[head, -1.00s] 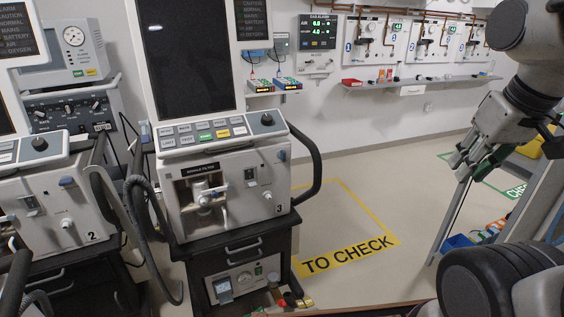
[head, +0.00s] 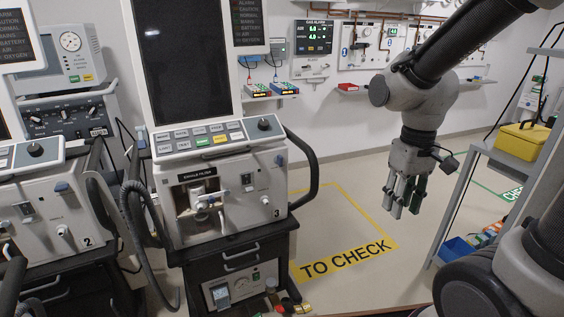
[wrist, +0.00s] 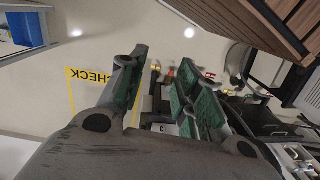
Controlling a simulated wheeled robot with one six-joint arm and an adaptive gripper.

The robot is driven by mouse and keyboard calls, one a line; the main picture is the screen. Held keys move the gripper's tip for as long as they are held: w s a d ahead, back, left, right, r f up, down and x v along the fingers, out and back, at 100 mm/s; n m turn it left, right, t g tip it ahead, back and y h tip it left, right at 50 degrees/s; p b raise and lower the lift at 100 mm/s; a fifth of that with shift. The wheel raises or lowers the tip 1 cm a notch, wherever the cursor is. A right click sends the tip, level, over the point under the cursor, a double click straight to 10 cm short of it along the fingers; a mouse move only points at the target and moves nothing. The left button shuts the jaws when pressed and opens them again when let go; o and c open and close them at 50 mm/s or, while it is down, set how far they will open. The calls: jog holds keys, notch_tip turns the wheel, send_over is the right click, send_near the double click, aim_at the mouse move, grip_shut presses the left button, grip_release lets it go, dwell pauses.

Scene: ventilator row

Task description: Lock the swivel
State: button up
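Ventilator 3 (head: 232,226) stands on a dark cart left of centre in the head view, with a tall dark screen above its keypad.
Ventilator 2 (head: 62,215) stands at the left. A shelf rack with a yellow case (head: 522,141) stands at the right. The floor marked "TO CHECK" (head: 345,258) is clear.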

jog(key=w+a+f+t, duration=0.1)
jog(key=w+a+f, duration=0.3)
jog(key=f, duration=0.3)
jog(key=w+a+f+n+t+y, duration=0.1)
jog(key=w+a+f, duration=0.3)
jog(key=w+f, duration=0.15)
jog(key=w+a+f+t, duration=0.1)
jog(key=w+a+f, duration=0.25)
jog(key=f, duration=0.35)
jog(key=t+y, duration=0.5)
jog(key=t, duration=1)
send_near(282, 160)
jog(key=w, duration=0.2)
jog(key=x, duration=0.7)
jog(key=shift+s+a, duration=0.1)
jog(key=shift+a, duration=0.3)
jog(key=shift+w+a, duration=0.1)
jog(key=shift+w, duration=0.25)
grip_shut()
